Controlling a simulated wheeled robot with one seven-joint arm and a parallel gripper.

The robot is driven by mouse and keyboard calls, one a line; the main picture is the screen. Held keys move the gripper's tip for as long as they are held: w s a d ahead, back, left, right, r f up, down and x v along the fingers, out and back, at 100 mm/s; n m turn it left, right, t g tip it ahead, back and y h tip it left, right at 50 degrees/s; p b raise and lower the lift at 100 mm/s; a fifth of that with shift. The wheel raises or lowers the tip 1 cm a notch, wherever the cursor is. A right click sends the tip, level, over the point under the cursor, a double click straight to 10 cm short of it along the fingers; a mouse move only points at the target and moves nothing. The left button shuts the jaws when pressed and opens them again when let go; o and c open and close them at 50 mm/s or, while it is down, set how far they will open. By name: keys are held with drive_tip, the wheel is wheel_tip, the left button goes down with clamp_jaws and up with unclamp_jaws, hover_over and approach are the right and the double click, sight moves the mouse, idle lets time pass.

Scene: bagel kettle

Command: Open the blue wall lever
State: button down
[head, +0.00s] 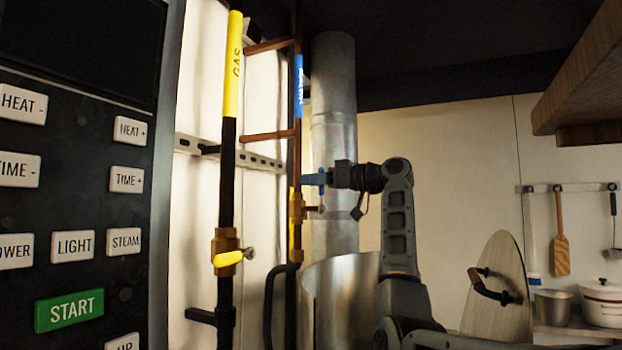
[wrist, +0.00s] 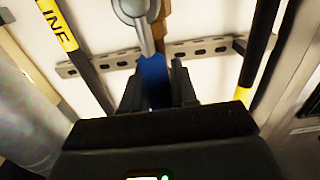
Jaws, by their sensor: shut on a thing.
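The blue wall lever (head: 312,179) sits on the brass valve (head: 297,206) of the copper water pipe. In the wrist view, the lever's blue handle (wrist: 153,80) runs between my two fingers, below a silver part of the valve (wrist: 137,12). My gripper (head: 325,178) reaches in from the right and is shut on the lever. It also shows in the wrist view (wrist: 156,90), with a dark finger on each side of the blue handle. The fingers hide part of the lever.
A black gas pipe with a yellow lever (head: 228,258) stands to the left. A control panel (head: 75,200) fills the far left. A metal duct (head: 334,130) rises behind the valve, above a large steel vessel (head: 340,300). A wooden shelf (head: 580,90) overhangs at the upper right.

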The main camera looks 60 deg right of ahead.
drive_tip(key=shift+d+f+m, duration=0.1)
drive_tip(key=shift+d+m, duration=0.1)
drive_tip(key=shift+m, duration=0.1)
drive_tip(key=c, duration=1)
unclamp_jaws()
drive_tip(key=shift+o, duration=0.2)
drive_tip(key=s+b, duration=0.2)
drive_tip(key=s, duration=0.5)
drive_tip(key=shift+s+d, duration=0.25)
drive_tip(key=shift+s, duration=0.15)
